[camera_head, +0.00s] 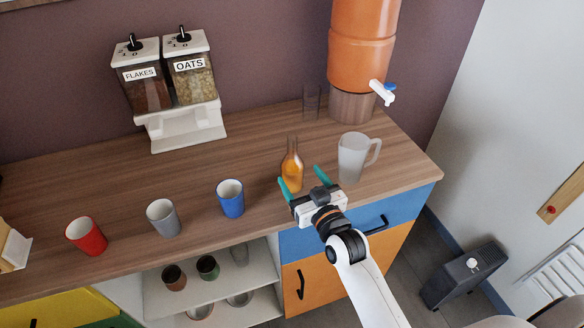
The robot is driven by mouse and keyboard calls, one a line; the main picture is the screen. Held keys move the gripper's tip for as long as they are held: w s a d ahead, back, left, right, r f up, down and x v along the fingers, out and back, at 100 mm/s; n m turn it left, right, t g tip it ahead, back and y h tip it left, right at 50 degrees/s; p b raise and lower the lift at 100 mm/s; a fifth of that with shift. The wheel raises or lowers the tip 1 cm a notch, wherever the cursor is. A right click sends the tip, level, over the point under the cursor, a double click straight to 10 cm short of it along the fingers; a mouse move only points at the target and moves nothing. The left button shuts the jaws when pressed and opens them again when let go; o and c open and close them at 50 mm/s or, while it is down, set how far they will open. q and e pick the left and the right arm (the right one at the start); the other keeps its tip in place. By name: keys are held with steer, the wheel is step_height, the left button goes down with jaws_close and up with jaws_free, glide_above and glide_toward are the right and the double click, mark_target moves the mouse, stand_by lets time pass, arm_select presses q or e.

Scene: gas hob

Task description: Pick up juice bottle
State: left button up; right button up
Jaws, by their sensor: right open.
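The juice bottle (292,170) is clear with orange liquid and a narrow neck. It stands upright on the wooden counter, near its front edge. My right gripper (304,180) has teal fingers and is open in front of the bottle. One finger is at the bottle's lower left, and the other is to its right, in front of the jug. Whether a finger touches the bottle I cannot tell. My left gripper is not in view.
A frosted jug (353,158) stands close to the right of the bottle, and a blue cup (231,199) to its left. Grey (164,219) and red (87,236) cups are further left. Behind are an orange dispenser (361,50), a clear glass (311,101) and a cereal dispenser (181,128).

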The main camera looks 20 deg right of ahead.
mark_target(289, 163)
steer(key=w, duration=0.3)
steer(key=w+a+p, duration=0.1)
steer(key=w, duration=0.2)
steer(key=shift+w+a+r, duration=0.15)
steer(key=shift+a, duration=0.05)
steer(key=shift+c, duration=0.6)
steer(key=c, duration=1.2)
